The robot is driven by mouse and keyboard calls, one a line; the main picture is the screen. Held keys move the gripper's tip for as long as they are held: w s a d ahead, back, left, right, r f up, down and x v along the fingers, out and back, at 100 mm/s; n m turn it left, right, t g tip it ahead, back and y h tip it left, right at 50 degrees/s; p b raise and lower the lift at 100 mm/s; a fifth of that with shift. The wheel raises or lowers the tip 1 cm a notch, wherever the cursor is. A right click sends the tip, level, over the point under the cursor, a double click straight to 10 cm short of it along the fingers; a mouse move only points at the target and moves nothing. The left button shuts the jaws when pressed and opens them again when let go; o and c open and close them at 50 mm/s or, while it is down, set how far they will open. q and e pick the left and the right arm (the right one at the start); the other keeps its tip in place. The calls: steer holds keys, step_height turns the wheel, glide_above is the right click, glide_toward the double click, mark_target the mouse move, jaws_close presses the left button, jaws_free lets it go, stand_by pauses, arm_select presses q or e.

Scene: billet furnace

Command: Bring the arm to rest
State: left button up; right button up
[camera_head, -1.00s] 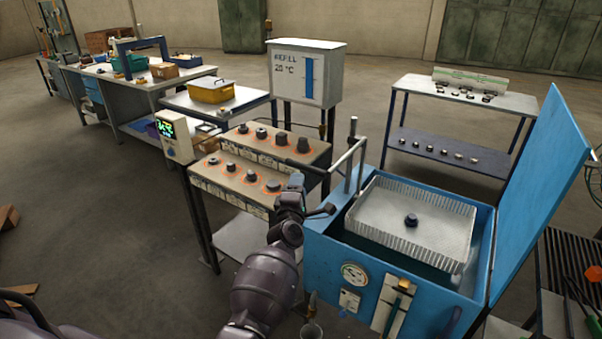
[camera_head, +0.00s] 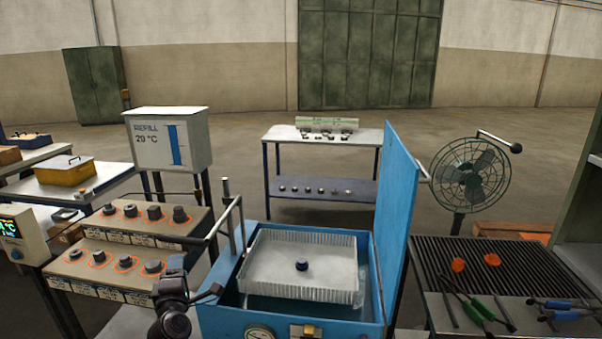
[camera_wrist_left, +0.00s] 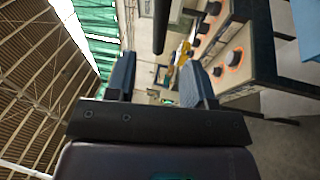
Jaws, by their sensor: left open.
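My left gripper (camera_head: 194,278) is at the lower left of the head view, just left of the blue tank (camera_head: 232,318) and in front of the stepped stand. Its jaws are open with nothing between them. In the left wrist view its two dark fingers (camera_wrist_left: 160,80) stand apart, with the stepped stand (camera_wrist_left: 235,40) beyond them to the right. My left forearm is cut off by the bottom edge of the head view. My right gripper is not in view.
The tank's lid (camera_head: 398,220) stands open, and a metal rail (camera_head: 222,222) rises at its left. The stepped stand (camera_head: 190,228) holds several dark billets. A slatted table (camera_head: 540,283) with tongs and a fan (camera_head: 468,175) are at the right.

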arm_select(q)
steer(key=s+d+f+m+g+h, duration=0.1)
steer(key=s+d+m+h, duration=0.45)
steer(key=m, duration=0.95)
steer(key=s+f+m+g+b, duration=0.1)
steer(key=s+f+m+g, duration=0.1)
steer(key=s+f, duration=0.4)
steer(key=s+d+f+m+g+b, duration=0.1)
steer(key=s+f+m+g, duration=0.1)
steer(key=s+f, duration=0.5)
steer(key=s+f+m+g+b, duration=0.1)
steer(key=s+f, duration=0.6)
steer(key=s, duration=0.9)
steer(key=shift+d+m+g, duration=0.15)
steer(key=shift+m+g, duration=0.55)
steer(key=shift+m, duration=0.2)
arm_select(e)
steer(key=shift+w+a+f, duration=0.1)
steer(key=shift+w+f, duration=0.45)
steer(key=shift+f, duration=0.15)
